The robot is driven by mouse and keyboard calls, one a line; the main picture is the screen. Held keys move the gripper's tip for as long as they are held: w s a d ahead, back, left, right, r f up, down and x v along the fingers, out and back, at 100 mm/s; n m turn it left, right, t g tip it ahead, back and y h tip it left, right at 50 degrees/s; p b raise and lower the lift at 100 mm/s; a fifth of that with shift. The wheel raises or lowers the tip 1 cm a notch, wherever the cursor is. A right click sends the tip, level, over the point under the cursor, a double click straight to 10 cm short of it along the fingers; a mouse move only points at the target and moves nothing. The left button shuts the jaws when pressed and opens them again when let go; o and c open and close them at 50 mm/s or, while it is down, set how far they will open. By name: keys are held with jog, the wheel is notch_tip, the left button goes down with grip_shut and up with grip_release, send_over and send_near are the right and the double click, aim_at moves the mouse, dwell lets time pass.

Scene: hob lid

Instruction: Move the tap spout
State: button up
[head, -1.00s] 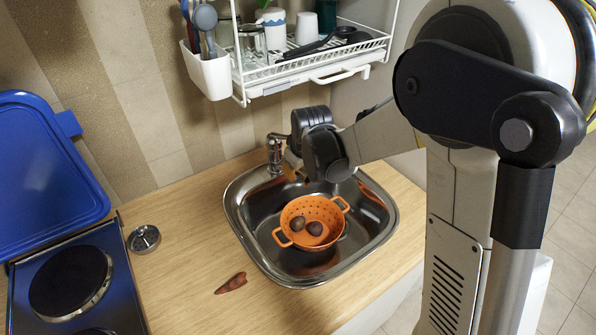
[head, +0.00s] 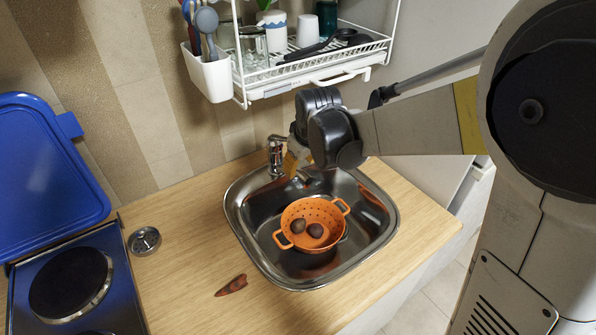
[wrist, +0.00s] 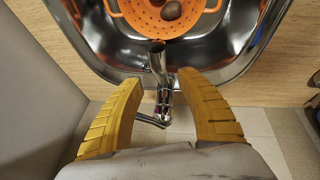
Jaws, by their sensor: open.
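The chrome tap (head: 276,152) stands behind the sink at its back left corner. In the wrist view its spout (wrist: 158,64) points up the picture, over the basin. My gripper (wrist: 160,82) is open, with one yellow finger on each side of the tap and a gap to both. The spout is mostly hidden there.
An orange colander (head: 323,216) with two dark round items sits in the steel sink (head: 262,262). A dish rack (head: 310,62) hangs above. A hob (head: 75,285) with a raised blue lid (head: 45,165) is at the left. A reddish-brown item (head: 232,286) lies on the worktop.

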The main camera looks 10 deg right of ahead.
jog(key=shift+v, duration=2.65)
jog(key=s+d+m+t, duration=0.1)
jog(key=s+d+m, duration=0.1)
jog(key=s, duration=0.8)
jog(key=s+d+m+t+b, duration=0.1)
jog(key=s+d+m, duration=0.2)
jog(key=s, duration=0.8)
jog(key=shift+s+r+m+h, duration=0.3)
jog(key=shift+r+m, duration=0.1)
jog(key=shift+m, duration=0.1)
